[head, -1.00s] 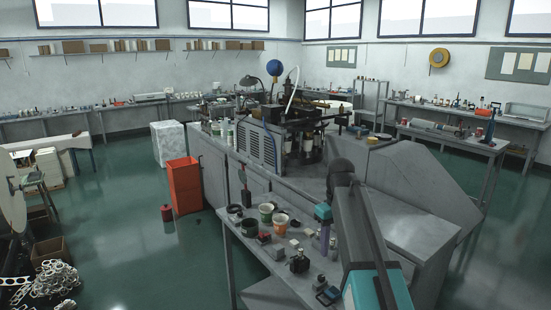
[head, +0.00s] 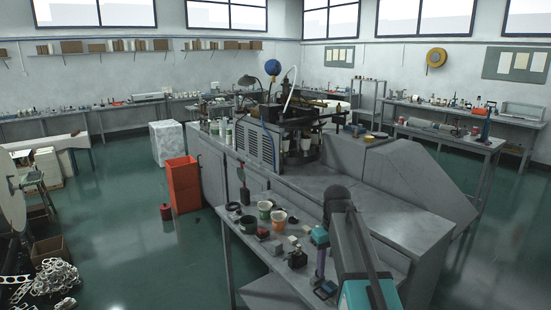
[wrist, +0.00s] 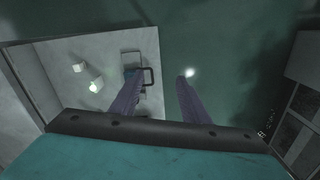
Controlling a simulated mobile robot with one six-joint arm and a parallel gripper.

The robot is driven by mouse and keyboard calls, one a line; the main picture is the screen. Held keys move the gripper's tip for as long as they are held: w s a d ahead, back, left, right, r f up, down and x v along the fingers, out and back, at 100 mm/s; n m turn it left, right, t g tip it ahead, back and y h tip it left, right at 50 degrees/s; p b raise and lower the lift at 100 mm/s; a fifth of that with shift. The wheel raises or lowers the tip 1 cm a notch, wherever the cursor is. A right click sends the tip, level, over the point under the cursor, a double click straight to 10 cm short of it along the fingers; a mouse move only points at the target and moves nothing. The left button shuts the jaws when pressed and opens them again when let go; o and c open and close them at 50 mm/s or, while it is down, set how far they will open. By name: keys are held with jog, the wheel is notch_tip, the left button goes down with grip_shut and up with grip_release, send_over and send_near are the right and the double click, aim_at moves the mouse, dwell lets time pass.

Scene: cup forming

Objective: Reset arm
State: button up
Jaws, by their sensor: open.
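My gripper (wrist: 157,78) is open and empty in the wrist view, its two purple fingers spread apart. The left finger is over the edge of the grey side table (wrist: 60,62) and the right finger is over the green floor. In the head view my gripper (head: 319,268) hangs fingers down at the right end of the side table (head: 252,243). My arm (head: 352,243) reaches forward from the lower right. A dark item with a black loop (wrist: 149,76) lies close to the left finger; the finger partly hides it.
A green-rimmed cup (head: 264,207), an orange cup (head: 279,217), a black ring (head: 233,206) and a small dark bottle-like item (head: 297,258) stand on the side table. The large grey machine (head: 340,180) is just behind.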

jog(key=s+f+m, duration=0.1)
jog(key=s+f, duration=0.3)
jog(key=f, duration=0.5)
jog(key=s+f+m, duration=0.1)
jog(key=s+f, duration=0.2)
jog(key=f, duration=0.6)
jog(key=s+f+m+g+b, duration=0.1)
jog(key=s+f+g+b, duration=0.2)
jog(key=s+f, duration=1.4)
jog(key=s+f+m+g+b, duration=0.1)
jog(key=s+f+b, duration=0.6)
jog(key=s+f, duration=1)
notch_tip(320, 180, down, 6)
jog(key=shift+s+r+g+b, duration=0.1)
jog(key=shift+s+g+b, duration=0.25)
jog(key=shift+g, duration=0.55)
dwell(1.2)
